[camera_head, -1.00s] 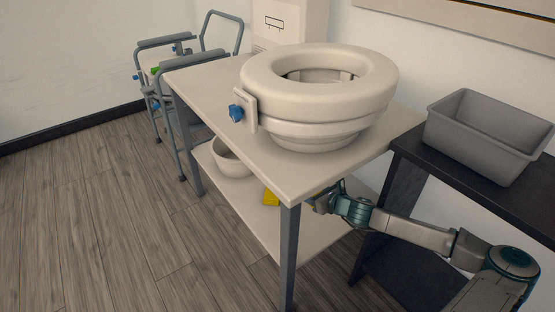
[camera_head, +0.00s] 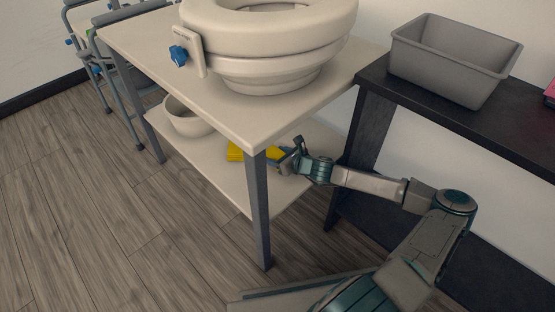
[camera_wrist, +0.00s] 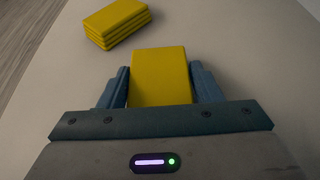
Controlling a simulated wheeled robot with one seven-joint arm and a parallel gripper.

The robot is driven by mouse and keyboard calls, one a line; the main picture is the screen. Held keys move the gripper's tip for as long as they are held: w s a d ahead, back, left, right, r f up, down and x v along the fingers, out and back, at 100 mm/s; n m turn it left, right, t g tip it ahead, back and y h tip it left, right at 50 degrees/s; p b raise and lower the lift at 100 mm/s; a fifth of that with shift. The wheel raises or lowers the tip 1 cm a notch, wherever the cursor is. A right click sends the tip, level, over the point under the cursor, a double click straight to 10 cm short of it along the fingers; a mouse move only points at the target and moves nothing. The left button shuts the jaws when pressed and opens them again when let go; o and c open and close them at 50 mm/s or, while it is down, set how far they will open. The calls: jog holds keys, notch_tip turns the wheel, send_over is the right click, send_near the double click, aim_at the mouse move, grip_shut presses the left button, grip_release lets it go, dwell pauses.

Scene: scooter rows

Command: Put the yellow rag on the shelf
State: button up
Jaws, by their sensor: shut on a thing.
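In the wrist view my gripper (camera_wrist: 161,88) is shut on a flat yellow rag (camera_wrist: 160,75), with a finger on each side of it. A second yellow stack of folded layers (camera_wrist: 117,22) lies just beyond, apart from it, on the pale lower shelf (camera_wrist: 228,50). In the head view my gripper (camera_head: 284,155) reaches in over the table's lower shelf (camera_head: 222,166), under the tabletop. Yellow cloth (camera_head: 240,152) shows beside it, partly hidden by the table leg and tabletop. I cannot tell whether the held rag touches the shelf.
A beige raised toilet seat (camera_head: 265,50) stands on the tabletop. A white bowl (camera_head: 189,116) sits on the lower shelf at left. A dark shelf unit (camera_head: 440,107) at right bears a grey bin (camera_head: 450,65). A walker (camera_head: 110,75) stands behind left. The front left floor is clear.

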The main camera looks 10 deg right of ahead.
jog(key=shift+f, duration=0.2)
jog(key=o, duration=1)
jog(key=shift+o, duration=0.2)
jog(key=shift+r, duration=0.1)
jog(key=shift+s+d+r, duration=0.15)
jog(key=shift+d, duration=0.05)
jog(key=p+v, duration=0.4)
jog(key=v, duration=0.7)
jog(key=shift+s+d+p, duration=0.15)
jog(key=shift+s+p, duration=0.05)
jog(key=shift+p, duration=0.15)
